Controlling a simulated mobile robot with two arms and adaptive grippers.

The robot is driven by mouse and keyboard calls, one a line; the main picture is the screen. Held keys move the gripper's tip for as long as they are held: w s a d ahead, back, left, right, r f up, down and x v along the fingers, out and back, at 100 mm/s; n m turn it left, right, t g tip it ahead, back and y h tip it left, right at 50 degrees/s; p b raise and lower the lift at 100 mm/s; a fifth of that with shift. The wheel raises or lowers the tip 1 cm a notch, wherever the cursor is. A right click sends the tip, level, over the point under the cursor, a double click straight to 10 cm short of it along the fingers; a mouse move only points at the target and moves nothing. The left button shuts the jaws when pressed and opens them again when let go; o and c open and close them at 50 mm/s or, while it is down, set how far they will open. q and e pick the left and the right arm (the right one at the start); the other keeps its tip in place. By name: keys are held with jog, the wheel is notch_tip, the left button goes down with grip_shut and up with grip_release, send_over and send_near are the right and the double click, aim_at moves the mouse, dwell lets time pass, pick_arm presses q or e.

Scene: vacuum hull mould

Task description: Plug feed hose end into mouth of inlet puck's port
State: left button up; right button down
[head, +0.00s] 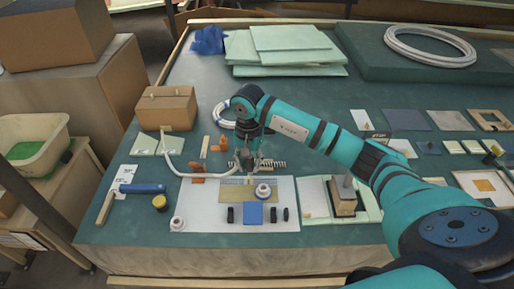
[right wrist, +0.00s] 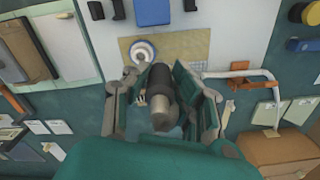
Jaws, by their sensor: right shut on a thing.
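The feed hose (head: 190,174) is a thin white tube running along the left side of the work area to my right gripper (head: 249,172). In the right wrist view the hose (right wrist: 222,74) comes in from the right. My right gripper (right wrist: 158,90) is shut on the hose end, which is mostly hidden by the fingers and a dark cylinder between them. The inlet puck (head: 263,191), a white round piece with a raised port, sits on the tan patch just right of and nearer than the fingertips; it also shows in the right wrist view (right wrist: 143,51). The left gripper is out of view.
A white sheet (head: 200,212) bears a blue block (head: 253,213), small black clips and another white round fitting (head: 178,223). A wooden block (head: 343,199) stands right.

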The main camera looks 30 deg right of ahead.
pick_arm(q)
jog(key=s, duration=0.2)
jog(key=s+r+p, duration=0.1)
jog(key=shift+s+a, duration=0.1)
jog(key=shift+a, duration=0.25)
pick_arm(e)
jog(key=d+m, duration=0.1)
jog(key=d+f+m, duration=0.1)
jog(key=d, duration=0.1)
jog(key=d+f+m, duration=0.1)
jog(key=shift+s+d, duration=0.25)
jog(key=shift+s, duration=0.1)
jog(key=shift+f, duration=0.1)
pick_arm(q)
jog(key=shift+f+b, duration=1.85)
pick_arm(e)
jog(key=shift+f, duration=2.8)
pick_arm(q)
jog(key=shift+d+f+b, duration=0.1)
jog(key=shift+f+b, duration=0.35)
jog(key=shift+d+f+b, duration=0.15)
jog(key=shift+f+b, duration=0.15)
pick_arm(e)
jog(key=shift+f, duration=0.4)
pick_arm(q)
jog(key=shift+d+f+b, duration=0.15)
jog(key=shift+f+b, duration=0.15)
pick_arm(e)
jog(key=shift+f, duration=0.3)
